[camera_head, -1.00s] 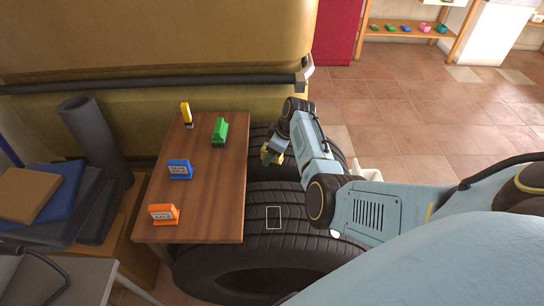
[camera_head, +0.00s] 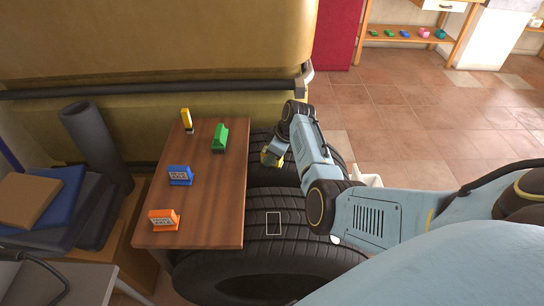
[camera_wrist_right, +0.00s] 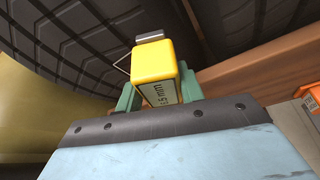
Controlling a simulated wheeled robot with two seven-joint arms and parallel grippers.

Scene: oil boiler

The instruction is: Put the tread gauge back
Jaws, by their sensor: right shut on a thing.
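My right gripper (camera_head: 270,159) is over the tyres, just right of the small wooden table (camera_head: 208,210). The lower part of the block is hidden by the gripper. A white rectangle outline (camera_head: 274,223) is marked on the near tyre, apart from the gripper. My left gripper is not in view.
On the table stand a yellow-and-black item (camera_head: 187,121), a green block (camera_head: 220,137), a blue block (camera_head: 180,176) and an orange block (camera_head: 163,220). Tyres (camera_head: 270,275) lie right of and below the table. A grey roll (camera_head: 95,140) and folded mats are at left.

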